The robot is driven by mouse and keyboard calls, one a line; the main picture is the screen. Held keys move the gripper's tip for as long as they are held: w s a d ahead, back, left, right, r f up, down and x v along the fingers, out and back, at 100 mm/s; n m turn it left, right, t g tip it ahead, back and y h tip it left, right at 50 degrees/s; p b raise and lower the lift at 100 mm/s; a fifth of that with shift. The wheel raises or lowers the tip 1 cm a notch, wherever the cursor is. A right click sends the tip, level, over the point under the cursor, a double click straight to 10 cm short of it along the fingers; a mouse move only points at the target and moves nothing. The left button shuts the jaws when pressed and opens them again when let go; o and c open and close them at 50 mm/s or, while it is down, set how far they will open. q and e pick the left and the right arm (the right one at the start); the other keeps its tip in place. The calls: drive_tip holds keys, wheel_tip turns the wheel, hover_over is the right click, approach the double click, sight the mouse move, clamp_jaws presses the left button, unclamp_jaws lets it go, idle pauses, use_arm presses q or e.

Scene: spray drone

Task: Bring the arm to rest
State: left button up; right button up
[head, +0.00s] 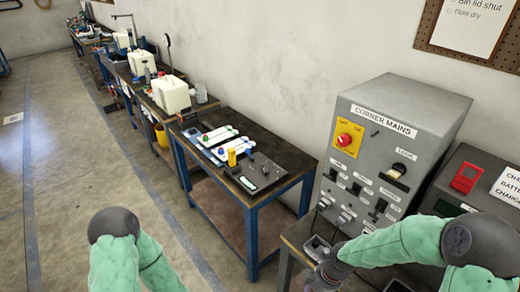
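My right arm, in a green sleeve, comes in from the right edge of the head view and reaches left and down. My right gripper (322,274) is in front of the grey corner mains cabinet (377,150), low over the bench that it stands on. The gripper is small and partly cut off by the bottom edge, and I cannot see whether its fingers are apart or hold anything. My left arm shows at the bottom left as a green sleeve with a dark joint. My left gripper is outside the view.
A blue-legged bench (268,208) with trays, a yellow object (232,157) and small tools stands in the middle. White tanks (170,94) stand on benches along the wall.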

drive_tip(key=s+a+f+m, duration=0.3)
drive_tip(key=s+f+m, duration=0.2)
drive_tip(key=f+m, duration=0.1)
drive_tip(key=s+a+f+m+y, duration=0.1)
drive_tip(key=s+a+f+m, duration=0.2)
drive_tip(key=s+f+m, duration=0.2)
drive_tip(key=shift+a+f+m, duration=0.4)
drive_tip(key=shift+f+m, duration=0.8)
drive_tip(key=shift+f, duration=0.6)
